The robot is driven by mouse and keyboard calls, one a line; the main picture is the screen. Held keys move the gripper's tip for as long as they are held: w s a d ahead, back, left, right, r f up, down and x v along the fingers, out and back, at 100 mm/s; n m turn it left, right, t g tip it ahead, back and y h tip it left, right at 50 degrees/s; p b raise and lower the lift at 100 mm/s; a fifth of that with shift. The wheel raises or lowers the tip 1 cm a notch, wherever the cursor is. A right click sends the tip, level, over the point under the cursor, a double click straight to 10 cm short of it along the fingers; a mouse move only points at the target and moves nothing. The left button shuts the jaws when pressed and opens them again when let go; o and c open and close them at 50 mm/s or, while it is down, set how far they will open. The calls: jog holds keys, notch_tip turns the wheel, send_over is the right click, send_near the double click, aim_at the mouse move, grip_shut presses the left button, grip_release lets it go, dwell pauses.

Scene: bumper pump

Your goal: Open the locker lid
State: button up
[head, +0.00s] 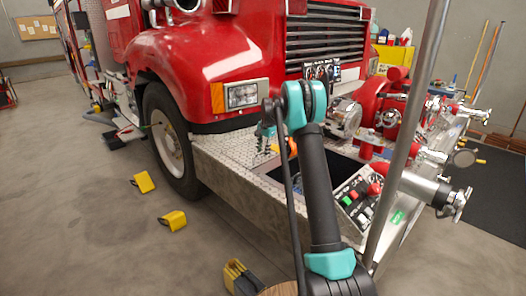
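The red truck's front bumper has a silver diamond-plate top (232,147). A dark rectangular opening (345,170) lies in this top, partly hidden behind my arm. I cannot make out a separate locker lid with certainty. My gripper (264,151) is small in view, teal with dark ridged fingers pointing down, just above the plate left of the opening. An orange piece (291,147) shows beside it, partly behind my arm. Whether the fingers touch anything is too small to tell.
A control panel with coloured buttons (359,200) and a red pump with silver outlets (385,110) stand right of the opening. A silver pole (408,130) rises in front. Yellow wheel chocks (173,220) lie on the floor at left. Open floor lies left of the bumper.

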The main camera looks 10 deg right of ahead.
grip_shut()
dwell(0.5)
